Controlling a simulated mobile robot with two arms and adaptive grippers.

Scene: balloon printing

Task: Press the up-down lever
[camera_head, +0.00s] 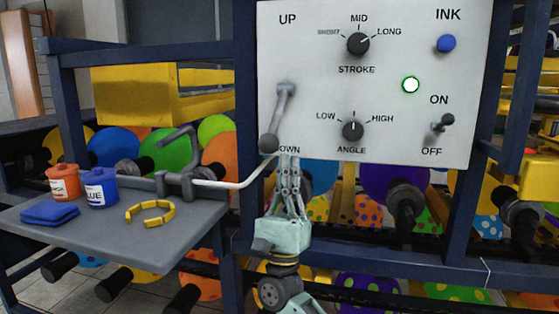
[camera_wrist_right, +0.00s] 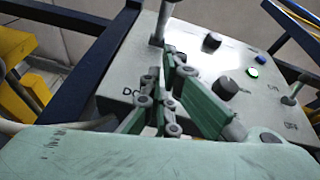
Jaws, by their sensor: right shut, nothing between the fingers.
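The up-down lever (camera_head: 279,112) is on the left of the white control panel (camera_head: 330,95), between the words UP and DOWN. Its arm slopes down and its dark knob hangs beside DOWN, covering the first letter. My right gripper (camera_head: 289,157) is shut and empty, pointing up just below and right of the knob; I cannot tell whether it touches. In the right wrist view the lever's rod (camera_wrist_right: 163,20) stands at the top, beyond the fingers (camera_wrist_right: 170,58). My left gripper is not in view.
The panel also carries a stroke dial (camera_head: 358,44), an angle dial (camera_head: 353,131), a blue ink button (camera_head: 446,43), a lit green light (camera_head: 411,85) and an on-off switch (camera_head: 442,124). A grey shelf (camera_head: 100,245) at left holds ink pots, a blue cloth and a yellow ring.

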